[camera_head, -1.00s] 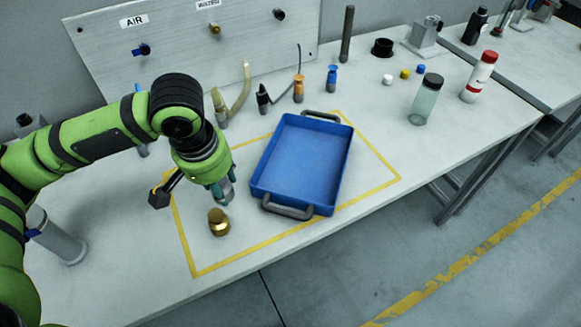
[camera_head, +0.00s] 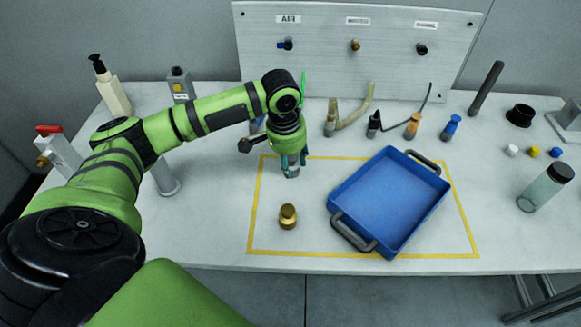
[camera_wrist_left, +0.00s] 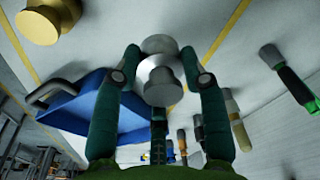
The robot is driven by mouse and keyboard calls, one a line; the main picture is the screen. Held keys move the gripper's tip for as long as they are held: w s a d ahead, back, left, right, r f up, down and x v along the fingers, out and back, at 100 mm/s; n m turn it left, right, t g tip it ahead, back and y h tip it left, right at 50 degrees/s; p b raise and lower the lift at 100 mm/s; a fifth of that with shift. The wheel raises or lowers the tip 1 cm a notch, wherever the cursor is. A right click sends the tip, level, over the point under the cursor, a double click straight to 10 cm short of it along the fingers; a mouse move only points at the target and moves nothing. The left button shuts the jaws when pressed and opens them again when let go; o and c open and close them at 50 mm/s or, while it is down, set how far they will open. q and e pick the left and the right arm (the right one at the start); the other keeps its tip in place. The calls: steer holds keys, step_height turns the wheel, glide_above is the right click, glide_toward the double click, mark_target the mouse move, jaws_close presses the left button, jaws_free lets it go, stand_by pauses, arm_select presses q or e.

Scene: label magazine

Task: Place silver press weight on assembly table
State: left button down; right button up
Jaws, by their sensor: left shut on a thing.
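The silver press weight (camera_wrist_left: 160,82) is a round, stepped metal piece with a knob. It sits between the fingers of my left gripper (camera_wrist_left: 160,75) in the left wrist view. In the head view my left gripper (camera_head: 292,165) points down inside the yellow-outlined area of the assembly table (camera_head: 330,285), near its back left corner. It is shut on the weight (camera_head: 291,173), of which only a little shows. I cannot tell whether the weight touches the table. My right gripper is in neither view.
A brass weight (camera_head: 288,216) stands in front of my left gripper. A blue tray (camera_head: 390,203) with grey handles lies to the right. Tools and a fittings panel (camera_head: 380,70) line the back.

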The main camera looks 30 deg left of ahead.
arm_select(q)
steer(key=shift+w+a+f, duration=0.5)
steer(key=shift+w+a, duration=0.1)
steer(key=shift+f+p, duration=0.35)
steer(key=shift+f, duration=1.65)
steer(key=c, duration=0.7)
jaws_free()
steer(key=shift+f, duration=0.2)
steer(key=shift+r, duration=0.1)
steer(key=r, duration=0.4)
steer(key=s+r, duration=0.1)
steer(key=r, duration=0.7)
steer(key=shift+s+a, duration=0.15)
steer(key=shift+s, duration=0.2)
